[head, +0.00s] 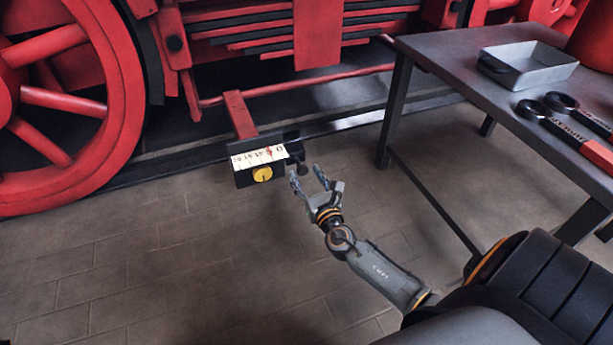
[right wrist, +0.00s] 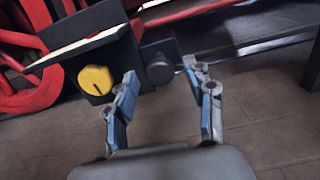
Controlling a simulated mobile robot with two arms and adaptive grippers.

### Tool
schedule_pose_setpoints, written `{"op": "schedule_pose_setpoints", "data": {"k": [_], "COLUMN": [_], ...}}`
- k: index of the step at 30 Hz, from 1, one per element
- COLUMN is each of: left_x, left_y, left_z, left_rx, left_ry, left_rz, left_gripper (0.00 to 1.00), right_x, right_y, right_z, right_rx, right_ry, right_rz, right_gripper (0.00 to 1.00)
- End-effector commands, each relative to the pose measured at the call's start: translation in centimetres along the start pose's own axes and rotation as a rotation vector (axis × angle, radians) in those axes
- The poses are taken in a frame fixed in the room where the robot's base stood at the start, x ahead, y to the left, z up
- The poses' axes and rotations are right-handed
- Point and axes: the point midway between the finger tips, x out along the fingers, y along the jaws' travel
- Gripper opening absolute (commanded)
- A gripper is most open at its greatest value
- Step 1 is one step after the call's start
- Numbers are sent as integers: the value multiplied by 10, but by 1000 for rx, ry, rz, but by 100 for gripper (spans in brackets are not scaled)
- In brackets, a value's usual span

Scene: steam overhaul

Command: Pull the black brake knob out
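The black brake knob (head: 303,170) sticks out at the right end of a small dark box (head: 243,180) with a white scale plate (head: 262,156) and a yellow dial (head: 262,174). In the right wrist view the knob (right wrist: 159,70) is round and dark, beyond the fingertips and between them in the picture. My right gripper (head: 308,178) is open and empty, just in front of the knob. I see no contact with it. My left gripper is not in view.
A red locomotive wheel (head: 75,95) stands at the left behind the box. The brick floor (head: 170,265) in front of the box is clear.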

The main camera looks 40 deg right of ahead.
Motion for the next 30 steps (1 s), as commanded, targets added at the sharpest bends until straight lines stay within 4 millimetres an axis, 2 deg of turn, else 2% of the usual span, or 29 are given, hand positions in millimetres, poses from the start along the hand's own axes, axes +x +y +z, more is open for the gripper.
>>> {"op": "schedule_pose_setpoints", "data": {"k": [5, 8, 21, 25, 30], "left_x": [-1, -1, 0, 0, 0], "left_y": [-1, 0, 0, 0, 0], "left_z": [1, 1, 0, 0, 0], "left_rx": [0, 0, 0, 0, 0], "left_ry": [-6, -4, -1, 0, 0], "left_rz": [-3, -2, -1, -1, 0], "left_gripper": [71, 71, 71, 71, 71], "right_x": [-4, -16, -101, -115, -121], "right_y": [0, 0, 0, 0, 0], "right_z": [0, -1, -1, -1, 0], "right_rx": [0, 0, -1, -1, 0], "right_ry": [0, 2, 2, 1, 0], "right_rz": [0, 1, 1, 1, -1], "right_gripper": [54, 54, 54, 54, 54]}}
